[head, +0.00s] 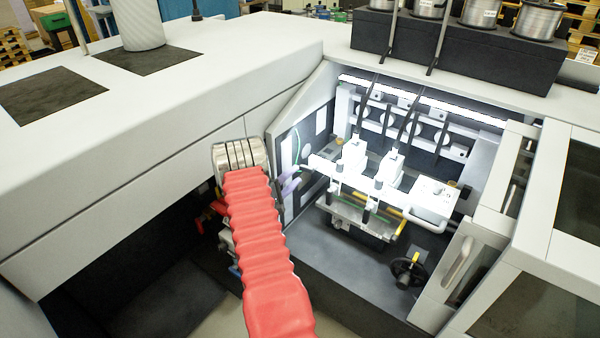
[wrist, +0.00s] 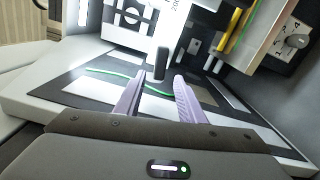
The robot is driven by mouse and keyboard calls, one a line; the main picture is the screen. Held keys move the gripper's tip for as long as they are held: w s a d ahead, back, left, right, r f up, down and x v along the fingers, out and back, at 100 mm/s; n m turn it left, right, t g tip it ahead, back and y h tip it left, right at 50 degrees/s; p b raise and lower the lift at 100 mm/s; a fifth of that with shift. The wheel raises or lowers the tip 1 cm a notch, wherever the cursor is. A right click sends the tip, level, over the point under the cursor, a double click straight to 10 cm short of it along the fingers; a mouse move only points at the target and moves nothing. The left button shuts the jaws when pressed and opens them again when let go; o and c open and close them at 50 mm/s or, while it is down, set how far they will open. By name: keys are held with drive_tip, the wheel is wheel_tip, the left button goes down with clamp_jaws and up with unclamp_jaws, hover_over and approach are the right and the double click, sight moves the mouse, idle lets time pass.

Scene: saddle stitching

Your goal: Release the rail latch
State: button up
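My gripper (head: 291,181) is at the left side of the open machine bay, and its pale purple fingers show beside the bay's left wall. In the wrist view, the two fingers of my gripper (wrist: 160,80) are apart with nothing between them. A small dark upright piece (wrist: 161,62) stands just beyond the fingertips, roughly centred between them; I cannot tell whether it is the rail latch. The white rail (head: 325,166) with white stitching heads (head: 389,168) crosses the bay to the right of my gripper. No latch can be made out for certain in the head view.
A yellow-tipped lever (head: 415,258) and a black handwheel (head: 408,272) are at the bay's lower right. The bay's left wall (head: 284,150) is close to my gripper.

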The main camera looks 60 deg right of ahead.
sight(302, 170)
drive_tip(key=shift+s+d, duration=0.2)
drive_tip(key=shift+d, duration=0.9)
drive_tip(key=shift+s+d, duration=0.15)
drive_tip(key=shift+d, duration=0.95)
drive_tip(key=shift+c, duration=0.6)
drive_tip(key=shift+a, duration=0.1)
clamp_jaws()
